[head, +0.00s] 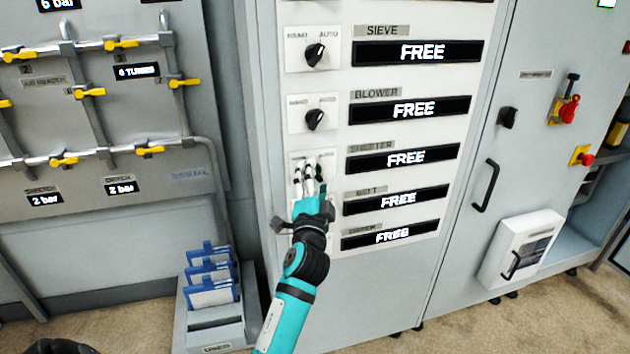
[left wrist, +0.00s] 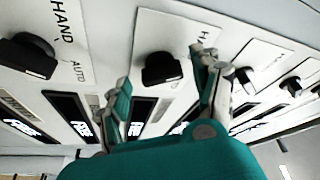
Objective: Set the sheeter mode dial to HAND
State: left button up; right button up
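The sheeter mode dial plate (head: 327,155) is in the third full row of the head view, left of the SHEETER display (head: 405,158), which reads FREE. My left gripper (head: 309,180) is in front of this plate and hides most of its dial. In the left wrist view, a black dial knob (left wrist: 162,69) shows between the two fingers of the left gripper (left wrist: 165,90). The fingers are spread, one on each side of the knob; contact is not clear. Which way the knob points cannot be told.
The SIEVE dial (head: 315,54) and BLOWER dial (head: 314,119) are above, both with HAND and AUTO marks. A neighbouring dial (left wrist: 27,55) is close at the left in the wrist view. Yellow-handled valves (head: 90,92) and blue-framed parts (head: 211,275) stand at the left.

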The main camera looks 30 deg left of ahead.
pick_arm(q)
jog(key=v, duration=0.7)
jog(key=shift+s, duration=0.25)
pick_arm(e)
jog(key=shift+d, duration=0.1)
pick_arm(q)
jog(key=shift+d, duration=0.1)
dwell(0.5)
